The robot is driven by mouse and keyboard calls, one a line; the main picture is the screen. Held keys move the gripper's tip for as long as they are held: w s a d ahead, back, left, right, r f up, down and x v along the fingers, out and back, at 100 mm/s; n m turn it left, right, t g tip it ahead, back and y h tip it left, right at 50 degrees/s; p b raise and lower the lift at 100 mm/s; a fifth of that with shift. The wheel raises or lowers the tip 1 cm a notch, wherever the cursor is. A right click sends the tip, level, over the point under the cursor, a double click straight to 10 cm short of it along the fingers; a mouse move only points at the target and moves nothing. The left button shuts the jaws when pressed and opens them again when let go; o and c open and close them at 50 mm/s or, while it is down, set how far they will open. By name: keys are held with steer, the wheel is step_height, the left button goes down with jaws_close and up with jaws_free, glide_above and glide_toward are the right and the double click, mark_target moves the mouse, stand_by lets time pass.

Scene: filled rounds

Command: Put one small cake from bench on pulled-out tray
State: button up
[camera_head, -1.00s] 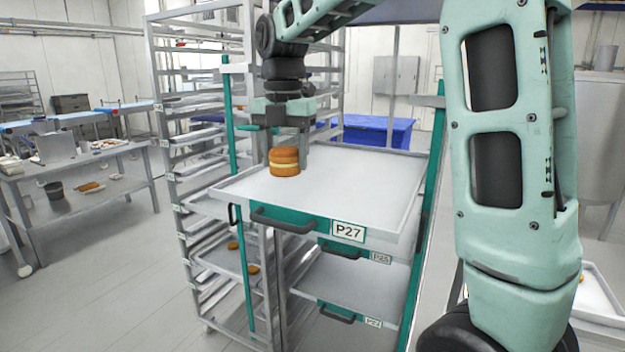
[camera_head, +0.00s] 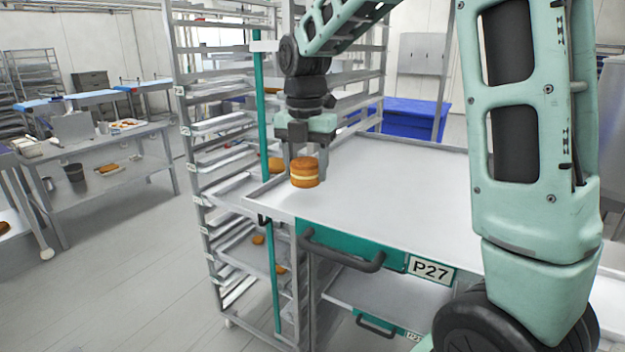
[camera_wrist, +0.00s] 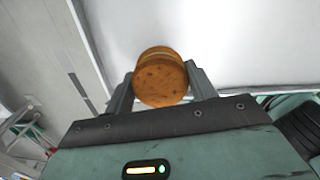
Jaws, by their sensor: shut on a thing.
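A small round cake (camera_head: 305,174) with a pale filling band sits between the fingers of my gripper (camera_head: 308,160), over the left part of the pulled-out tray (camera_head: 400,190) labelled P27. The wrist view shows the cake (camera_wrist: 160,80) clasped between both fingers of my gripper (camera_wrist: 160,88), with the pale tray surface (camera_wrist: 240,45) beyond. The tray is otherwise bare where I see it. I cannot tell whether the cake touches the tray.
A tall metal rack (camera_head: 190,130) stands at left, with small cakes on lower trays. A bench (camera_head: 110,175) with a dark bucket stands further left. A black handle (camera_head: 340,252) juts from the tray front. Blue bins (camera_head: 415,118) stand behind.

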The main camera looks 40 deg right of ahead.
mark_target(306, 183)
steer(key=shift+f+p, duration=0.4)
steer(key=shift+f, duration=1.6)
steer(key=shift+f, duration=0.1)
steer(key=o, duration=0.7)
step_height(306, 183, up, 12)
steer(key=shift+r+b, duration=0.15)
steer(key=shift+b, duration=0.8)
